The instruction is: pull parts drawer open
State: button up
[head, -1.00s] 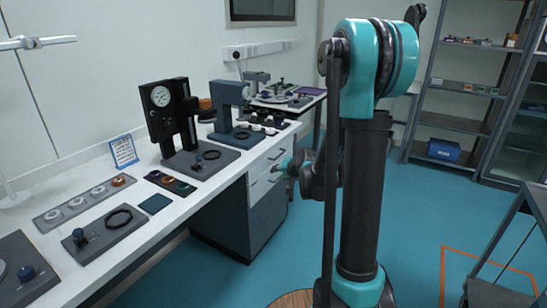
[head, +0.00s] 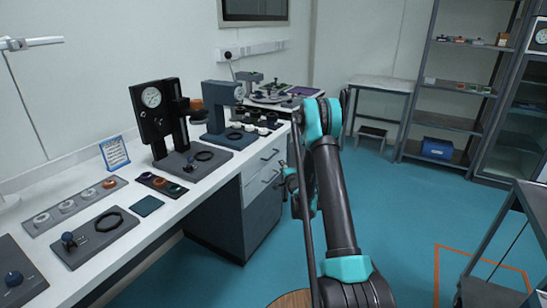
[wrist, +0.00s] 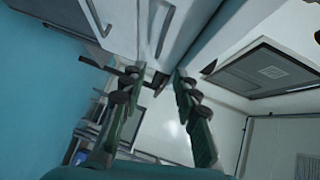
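The parts drawer unit under the white bench has two pale drawer fronts, an upper drawer (head: 258,163) and a lower drawer (head: 256,186), each with a bar handle. Both look closed. In the wrist view, one handle (wrist: 165,30) is ahead of my gripper (wrist: 148,78) and another handle (wrist: 97,17) is to its left. The two green-and-dark fingers are spread, with nothing seen between them. The tips are near the drawer fronts; contact cannot be told. In the head view my gripper (head: 288,180) is beside the fronts, partly hidden by my arm.
The white bench (head: 110,237) carries a dial gauge stand (head: 152,100), a grey press-like stand (head: 222,98) and trays of small parts. A shelf rack (head: 450,122) stands at the back right.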

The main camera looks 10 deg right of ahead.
jog(key=w+a, duration=0.1)
jog(key=w, duration=0.4)
jog(key=w+f, duration=0.1)
jog(key=w, duration=0.5)
jog(key=w+a+f, duration=0.1)
jog(key=w, duration=0.4)
jog(key=shift+w+a+f, duration=0.15)
jog(key=shift+w+a, duration=0.15)
jog(key=shift+w, duration=0.1)
jog(key=shift+c, duration=0.4)
grip_shut()
